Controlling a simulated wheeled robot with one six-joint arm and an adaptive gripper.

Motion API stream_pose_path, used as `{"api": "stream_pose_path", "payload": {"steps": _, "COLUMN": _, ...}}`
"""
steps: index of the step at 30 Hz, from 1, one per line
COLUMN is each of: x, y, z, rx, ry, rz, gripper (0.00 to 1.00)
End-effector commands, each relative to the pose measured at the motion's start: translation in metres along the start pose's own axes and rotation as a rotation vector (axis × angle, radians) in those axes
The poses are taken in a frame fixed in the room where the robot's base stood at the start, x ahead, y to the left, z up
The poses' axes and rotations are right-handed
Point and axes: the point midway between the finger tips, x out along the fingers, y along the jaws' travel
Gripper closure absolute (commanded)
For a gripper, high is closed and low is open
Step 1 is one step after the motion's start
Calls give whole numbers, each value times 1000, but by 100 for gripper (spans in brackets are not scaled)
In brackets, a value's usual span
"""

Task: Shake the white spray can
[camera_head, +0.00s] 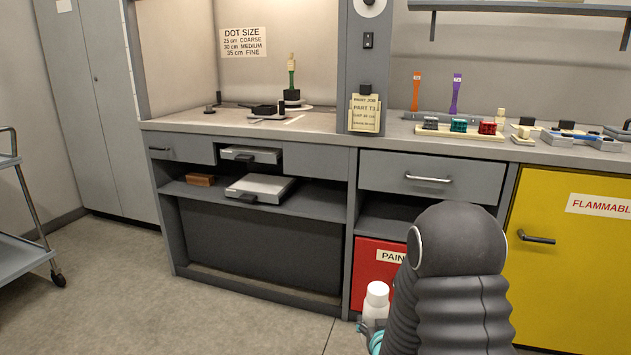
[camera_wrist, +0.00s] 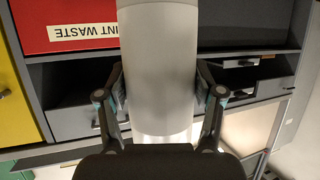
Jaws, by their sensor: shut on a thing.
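The white spray can (camera_head: 377,299) shows low in the head view, just left of my dark arm, with its white cap on top. It looks upright there, and its lower part is hidden by my gripper and arm. In the wrist view the can (camera_wrist: 158,70) fills the middle as a pale cylinder. My gripper (camera_wrist: 160,92) has a finger on each side of the can and is shut on it. The gripper (camera_head: 372,330) is mostly hidden behind my arm in the head view. The can is held in the air in front of the cabinets.
A workbench (camera_head: 290,128) runs along the wall with small items on it. Below it are a red paint waste bin (camera_head: 372,262) and a yellow flammables cabinet (camera_head: 575,270). A cart (camera_head: 22,255) stands at the left. The floor (camera_head: 190,315) in front is clear.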

Motion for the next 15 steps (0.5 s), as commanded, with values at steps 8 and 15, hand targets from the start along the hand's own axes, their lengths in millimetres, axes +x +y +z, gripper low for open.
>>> {"api": "stream_pose_path", "payload": {"steps": 8, "x": 7, "y": 0, "z": 22, "rx": 0, "ry": -15, "rz": 0, "gripper": 86}}
{"api": "stream_pose_path", "payload": {"steps": 15, "x": 18, "y": 0, "z": 44, "rx": 0, "ry": -1, "rz": 0, "gripper": 86}}
